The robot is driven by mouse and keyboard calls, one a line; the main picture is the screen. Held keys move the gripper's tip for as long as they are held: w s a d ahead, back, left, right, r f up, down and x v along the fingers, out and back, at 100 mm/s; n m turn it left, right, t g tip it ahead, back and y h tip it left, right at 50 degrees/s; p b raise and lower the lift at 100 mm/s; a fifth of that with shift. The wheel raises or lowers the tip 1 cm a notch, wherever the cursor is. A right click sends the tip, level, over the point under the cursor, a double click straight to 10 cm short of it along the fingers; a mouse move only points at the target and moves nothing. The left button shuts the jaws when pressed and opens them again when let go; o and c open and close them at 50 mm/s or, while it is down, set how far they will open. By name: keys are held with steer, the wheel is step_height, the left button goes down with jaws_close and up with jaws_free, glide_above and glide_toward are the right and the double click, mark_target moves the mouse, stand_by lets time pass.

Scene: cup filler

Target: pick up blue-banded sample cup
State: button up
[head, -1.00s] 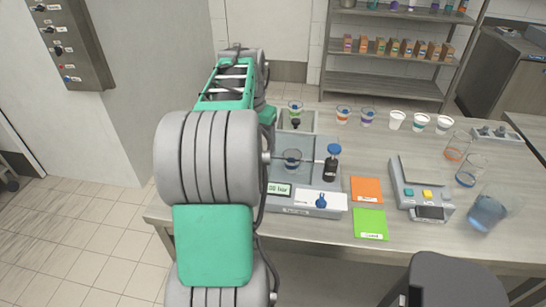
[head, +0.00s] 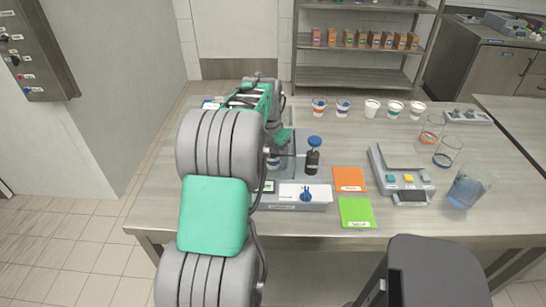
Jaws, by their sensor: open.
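A clear cup with a bluish band (head: 273,161) stands in the grey filler station (head: 315,207) on the table. My arm hides its left part, so the band is hard to read. My gripper (head: 280,147) is at the end of my green and grey arm, just above and beside this cup. It is open, but its fingers are mostly hidden and too small to make out. A cup with a purple-blue band (head: 343,107) stands in the back row, apart from my gripper.
A dark bottle with a blue cap (head: 313,155) stands close to the right of my gripper. Other cups (head: 395,108) line the back. Orange (head: 349,179) and green (head: 357,212) cards, a scale-like device (head: 403,178) and glass beakers (head: 469,186) are at right.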

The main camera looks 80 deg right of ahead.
steer(key=c, duration=1.1)
steer(key=shift+c, duration=0.2)
